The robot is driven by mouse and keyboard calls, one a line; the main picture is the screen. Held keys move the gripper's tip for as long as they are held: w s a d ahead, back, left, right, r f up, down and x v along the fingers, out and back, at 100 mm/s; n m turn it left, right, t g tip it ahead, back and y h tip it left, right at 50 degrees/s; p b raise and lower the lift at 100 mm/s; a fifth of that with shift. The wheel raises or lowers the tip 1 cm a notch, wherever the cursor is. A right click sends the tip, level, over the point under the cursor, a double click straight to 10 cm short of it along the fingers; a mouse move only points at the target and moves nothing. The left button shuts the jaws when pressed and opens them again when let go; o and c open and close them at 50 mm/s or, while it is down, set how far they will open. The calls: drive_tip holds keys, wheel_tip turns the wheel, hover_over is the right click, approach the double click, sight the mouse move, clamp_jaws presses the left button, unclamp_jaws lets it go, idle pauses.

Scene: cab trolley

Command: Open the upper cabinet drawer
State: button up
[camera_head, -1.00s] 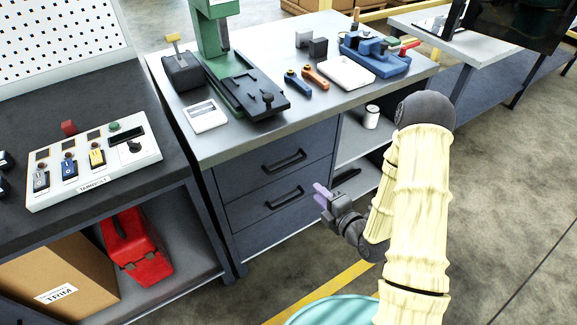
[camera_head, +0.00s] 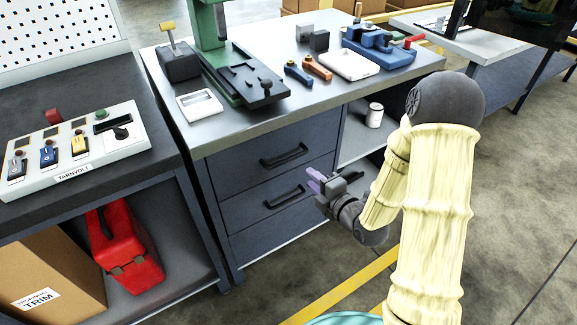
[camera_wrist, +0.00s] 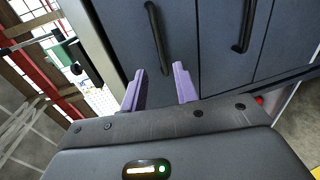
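The upper drawer (camera_head: 240,169) of the dark grey-blue cabinet is closed, with a black bar handle (camera_head: 284,156) on its front. In the wrist view the upper drawer handle (camera_wrist: 157,38) stands beyond the fingers, a little above the gap between them. My gripper (camera_head: 314,181), with purple fingers, is to the right of the handle and slightly lower in the head view, apart from it. In the wrist view my gripper (camera_wrist: 160,88) is open, with nothing between its fingers.
A lower drawer handle (camera_head: 284,197) is just below; it also shows in the wrist view (camera_wrist: 243,28). Open shelves with a white can (camera_head: 375,115) lie to the right. The worktop (camera_head: 225,124) holds tools above. A bench with a control box (camera_head: 80,150) and red case (camera_head: 125,250) stands left.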

sight(289, 158)
drive_tip(key=b+x, duration=0.5)
drive_tip(key=x, duration=0.8)
drive_tip(key=shift+a, duration=0.1)
clamp_jaws()
